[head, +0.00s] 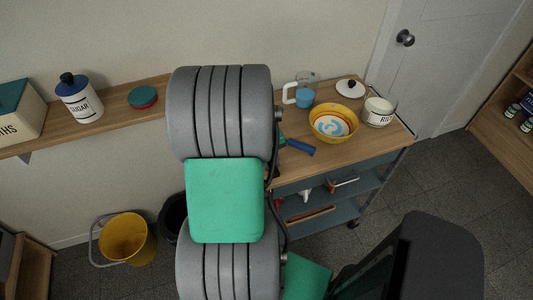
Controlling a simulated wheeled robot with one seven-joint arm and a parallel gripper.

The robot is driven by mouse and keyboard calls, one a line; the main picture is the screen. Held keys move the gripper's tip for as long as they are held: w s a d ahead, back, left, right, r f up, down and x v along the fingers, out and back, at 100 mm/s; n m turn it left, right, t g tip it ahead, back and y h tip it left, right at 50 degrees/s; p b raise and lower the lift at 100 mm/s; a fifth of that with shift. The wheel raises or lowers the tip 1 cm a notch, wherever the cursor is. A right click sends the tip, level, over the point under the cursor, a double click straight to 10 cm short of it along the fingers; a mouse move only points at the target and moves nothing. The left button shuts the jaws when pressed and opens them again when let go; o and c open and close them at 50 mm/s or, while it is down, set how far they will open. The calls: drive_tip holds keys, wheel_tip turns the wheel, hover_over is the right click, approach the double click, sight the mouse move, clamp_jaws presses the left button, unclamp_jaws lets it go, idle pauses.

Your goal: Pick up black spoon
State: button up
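I cannot make out a black spoon in the head view; the large grey and green links of my arm cover the middle of the picture and hide part of the wooden-topped cart (368,151). My gripper does not show, so I cannot tell where it is or what it holds. A tool with a blue handle (299,147) lies on the cart's left side, partly hidden behind my arm.
A yellow bucket (127,238) stands on the floor.

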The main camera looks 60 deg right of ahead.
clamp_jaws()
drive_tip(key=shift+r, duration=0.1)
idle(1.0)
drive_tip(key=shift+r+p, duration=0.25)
drive_tip(key=shift+p, duration=0.05)
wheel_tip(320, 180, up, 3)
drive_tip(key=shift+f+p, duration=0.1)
drive_tip(key=shift+p, duration=1.05)
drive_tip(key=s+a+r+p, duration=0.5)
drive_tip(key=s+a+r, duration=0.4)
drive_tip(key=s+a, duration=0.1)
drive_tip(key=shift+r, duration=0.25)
